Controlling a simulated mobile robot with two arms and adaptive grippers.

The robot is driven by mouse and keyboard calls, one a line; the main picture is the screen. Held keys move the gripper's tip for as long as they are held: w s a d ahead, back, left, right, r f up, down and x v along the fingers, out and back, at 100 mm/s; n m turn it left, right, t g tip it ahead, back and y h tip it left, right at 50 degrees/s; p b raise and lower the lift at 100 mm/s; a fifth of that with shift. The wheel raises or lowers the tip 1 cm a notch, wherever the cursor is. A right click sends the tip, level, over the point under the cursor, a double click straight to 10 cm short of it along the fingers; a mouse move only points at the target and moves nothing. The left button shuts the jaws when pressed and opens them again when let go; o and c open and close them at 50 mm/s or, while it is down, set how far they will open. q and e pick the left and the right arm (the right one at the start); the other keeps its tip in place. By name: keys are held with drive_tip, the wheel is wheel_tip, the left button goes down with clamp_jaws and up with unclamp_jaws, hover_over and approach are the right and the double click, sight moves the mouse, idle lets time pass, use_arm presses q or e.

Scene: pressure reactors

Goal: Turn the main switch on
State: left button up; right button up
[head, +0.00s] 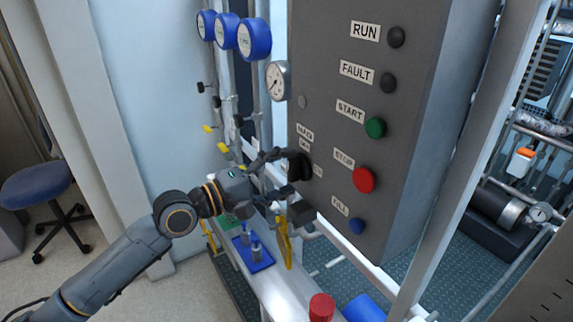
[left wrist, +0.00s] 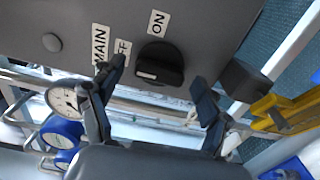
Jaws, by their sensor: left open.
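The main switch (head: 300,167) is a black rotary knob on the grey control panel (head: 335,215), below the MAIN label (head: 305,131). In the left wrist view the knob (left wrist: 160,65) has its OFF label to the left and its ON label (left wrist: 157,23) above. Its grip bar lies roughly across that picture, with a pale mark near its left end, on the OFF side. My left gripper (head: 278,172) is open in front of the knob. In the left wrist view its fingers (left wrist: 161,88) are spread to either side of the knob; contact cannot be told. The right gripper is out of view.
A pressure gauge (head: 277,81) and pipes with yellow valve handles are left of the panel. A blue tray (head: 262,265) with bottles lies below.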

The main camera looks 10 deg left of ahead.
use_arm(q)
drive_tip(key=shift+w+d, duration=0.15)
drive_tip(key=shift+d, duration=0.05)
drive_tip(key=c, duration=1.2)
drive_tip(key=shift+o, duration=0.2)
